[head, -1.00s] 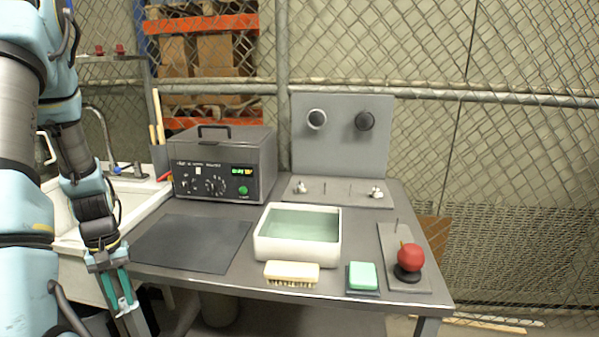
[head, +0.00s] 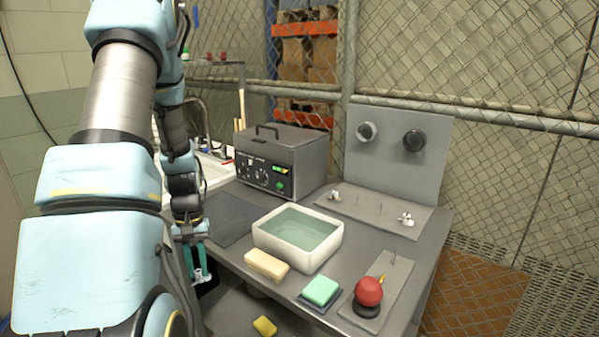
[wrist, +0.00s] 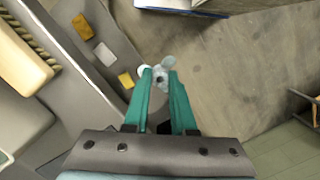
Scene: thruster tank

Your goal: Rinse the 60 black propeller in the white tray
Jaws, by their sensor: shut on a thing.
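My gripper (head: 197,262) hangs in front of the bench's left front edge, with its green fingers pointing down. In the wrist view its fingers are shut on a small pale bluish-white propeller (wrist: 160,77) with a dark hub. I see no black propeller between the fingers. The white tray (head: 266,241) stands on the bench to the right of my gripper, holding greenish water. Two small pale propellers, a left one (head: 334,196) and a right one (head: 406,218), sit on the pin plate behind the tray.
A cream brush (head: 266,265), a green sponge (head: 320,290) and a red ball on a black base (head: 368,292) line the front. A grey box unit (head: 281,160) stands behind a dark mat (head: 226,218). A yellow block (head: 264,326) lies below the bench.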

